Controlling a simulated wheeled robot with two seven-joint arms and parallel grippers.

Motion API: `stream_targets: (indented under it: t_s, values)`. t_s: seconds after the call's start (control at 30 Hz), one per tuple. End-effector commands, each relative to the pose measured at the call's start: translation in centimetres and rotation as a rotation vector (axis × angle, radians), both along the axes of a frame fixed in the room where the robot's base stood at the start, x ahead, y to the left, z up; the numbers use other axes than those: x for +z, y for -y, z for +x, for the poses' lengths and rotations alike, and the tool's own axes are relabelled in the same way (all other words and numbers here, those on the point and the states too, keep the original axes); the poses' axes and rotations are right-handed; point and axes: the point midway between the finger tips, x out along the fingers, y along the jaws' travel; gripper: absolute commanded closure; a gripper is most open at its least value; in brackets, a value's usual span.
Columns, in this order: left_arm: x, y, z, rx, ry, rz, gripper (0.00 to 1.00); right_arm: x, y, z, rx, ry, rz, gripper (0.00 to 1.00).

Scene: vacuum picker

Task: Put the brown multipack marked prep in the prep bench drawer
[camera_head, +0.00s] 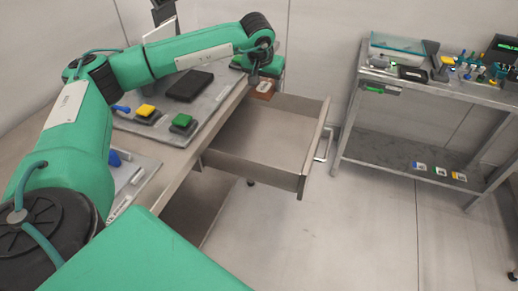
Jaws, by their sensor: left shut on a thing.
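My left gripper (254,77) is shut on a small brown multipack (263,89) with a pale label. The label is too small to read. The multipack is held at the back left corner of the open prep bench drawer (301,183), by the bench edge. I cannot tell whether it is above the drawer's rim or lower. The drawer is pulled out to the right of the bench, and its visible floor is bare. My right gripper is not in view.
A metal cart (440,88) with tools and a clear bin stands at the right. The floor between is clear.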

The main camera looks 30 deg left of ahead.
Motion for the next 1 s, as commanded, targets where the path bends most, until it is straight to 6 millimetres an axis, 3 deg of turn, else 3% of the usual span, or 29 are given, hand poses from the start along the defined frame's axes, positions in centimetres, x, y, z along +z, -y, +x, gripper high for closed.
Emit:
stream_targets:
  t_s: [0.03, 0.2, 0.43, 0.8, 1.0]
  values:
    - [-1.3, -0.9, 0.4, 0.01, 0.002, -0.005, 0.67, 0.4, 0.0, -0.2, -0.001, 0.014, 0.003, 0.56]
    - [-2.2, -2.9, 1.1, 0.024, 0.002, -0.014, 0.67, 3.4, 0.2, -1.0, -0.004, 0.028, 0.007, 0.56]
    - [-3.8, -3.7, 1.4, 0.028, -0.001, -0.017, 0.67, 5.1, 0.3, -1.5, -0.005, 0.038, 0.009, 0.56]
    - [-13.3, -3.6, 1.3, 0.028, -0.002, -0.016, 0.67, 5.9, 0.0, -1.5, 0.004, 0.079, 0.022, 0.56]
    - [-16.2, -3.6, 1.3, 0.028, 0.0, -0.016, 0.67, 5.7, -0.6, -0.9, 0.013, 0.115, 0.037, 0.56]
